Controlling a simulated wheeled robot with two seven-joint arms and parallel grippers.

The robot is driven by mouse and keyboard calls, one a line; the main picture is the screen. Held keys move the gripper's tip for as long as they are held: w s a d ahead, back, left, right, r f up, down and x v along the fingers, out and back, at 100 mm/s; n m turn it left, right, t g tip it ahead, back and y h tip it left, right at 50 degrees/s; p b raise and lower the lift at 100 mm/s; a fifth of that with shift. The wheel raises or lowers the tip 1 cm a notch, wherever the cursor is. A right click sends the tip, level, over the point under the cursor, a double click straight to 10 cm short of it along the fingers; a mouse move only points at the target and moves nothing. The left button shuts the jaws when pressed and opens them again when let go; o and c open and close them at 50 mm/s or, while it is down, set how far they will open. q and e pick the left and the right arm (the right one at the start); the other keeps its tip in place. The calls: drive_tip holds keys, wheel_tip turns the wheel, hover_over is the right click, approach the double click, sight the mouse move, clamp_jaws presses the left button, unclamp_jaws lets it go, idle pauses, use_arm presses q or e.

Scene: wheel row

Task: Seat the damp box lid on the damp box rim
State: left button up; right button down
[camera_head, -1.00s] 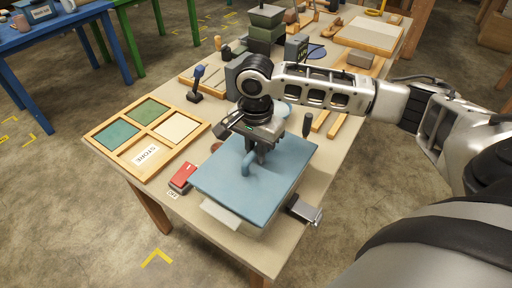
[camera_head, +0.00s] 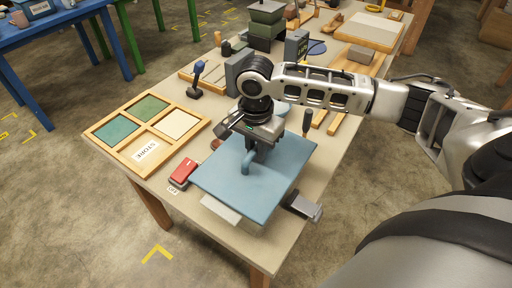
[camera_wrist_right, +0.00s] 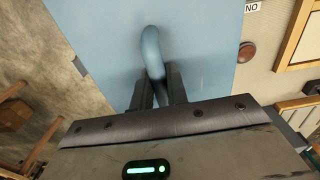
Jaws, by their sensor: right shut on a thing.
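The damp box lid (camera_head: 265,190) is a flat, light blue slab with a looped blue handle (camera_head: 247,163) on top. My right gripper (camera_head: 255,152) is shut on this handle from above. The right wrist view shows the two fingertips (camera_wrist_right: 158,84) around the handle (camera_wrist_right: 152,52), with the blue lid (camera_wrist_right: 205,50) below. The lid looks about level over the near part of the table. It hides the damp box and its rim, so I cannot tell whether lid and rim touch. My left gripper is not in view.
A red box (camera_head: 183,172) sits close to the lid's left. A grey metal piece (camera_head: 304,207) is at its right, near the table edge. A pale flat thing (camera_head: 222,208) shows under the lid's front edge. A wooden tray marked STORE (camera_head: 128,160) lies left.

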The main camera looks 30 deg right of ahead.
drive_tip(key=shift+f, duration=0.5)
idle(1.2)
idle(0.3)
drive_tip(key=c, duration=1.5)
unclamp_jaws()
drive_tip(key=shift+c, duration=0.2)
drive_tip(key=shift+r, duration=0.5)
drive_tip(key=shift+r, duration=1.3)
drive_tip(key=shift+o, duration=0.3)
drive_tip(key=o, duration=0.5)
